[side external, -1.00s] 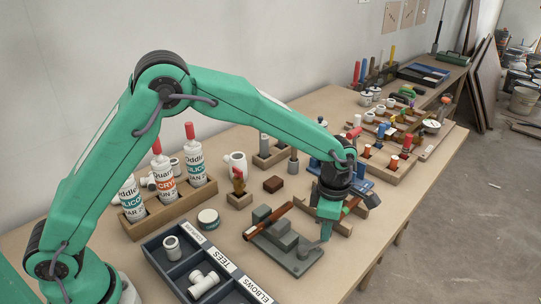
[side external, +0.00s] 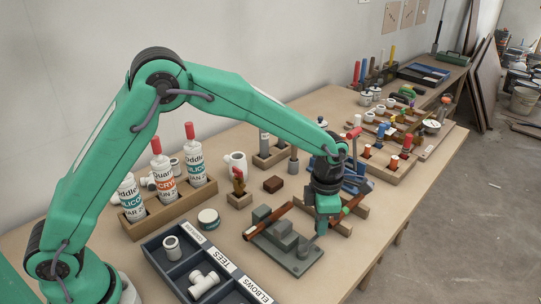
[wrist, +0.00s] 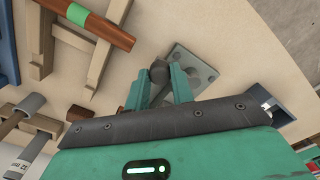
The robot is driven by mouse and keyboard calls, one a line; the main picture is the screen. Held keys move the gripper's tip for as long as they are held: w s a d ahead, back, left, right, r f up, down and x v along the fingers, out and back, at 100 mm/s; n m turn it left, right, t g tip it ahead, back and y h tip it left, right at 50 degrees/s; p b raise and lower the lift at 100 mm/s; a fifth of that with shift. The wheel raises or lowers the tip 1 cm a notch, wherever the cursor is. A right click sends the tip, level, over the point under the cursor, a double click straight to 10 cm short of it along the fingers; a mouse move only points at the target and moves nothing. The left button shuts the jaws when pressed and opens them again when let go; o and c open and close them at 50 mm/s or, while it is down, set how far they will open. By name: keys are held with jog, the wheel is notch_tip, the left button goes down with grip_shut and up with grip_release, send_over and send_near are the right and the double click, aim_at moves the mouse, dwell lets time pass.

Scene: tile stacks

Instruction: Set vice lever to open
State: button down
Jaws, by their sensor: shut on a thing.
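The vice is a grey plate with grey stepped blocks (side external: 286,234) on the bench, below and left of my gripper (side external: 322,221) in the side view. A corner of its plate with bolt heads (wrist: 195,68) shows in the wrist view. The vice lever has a dark grey round knob (wrist: 159,71), which sits between my green fingers (wrist: 160,86). My gripper is shut on this lever and points down at the right end of the vice. Most of the lever's shaft is hidden, so I cannot tell its exact angle.
Wooden stands (wrist: 97,55) hold a brown pipe with a green band (wrist: 77,13) near my gripper. A divided dark tray (side external: 183,273) stands at the front left. The bench's right edge is close.

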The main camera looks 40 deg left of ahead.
jog(key=c, duration=1.2)
grip_release()
jog(key=shift+a, duration=0.1)
jog(key=shift+r, duration=3.95)
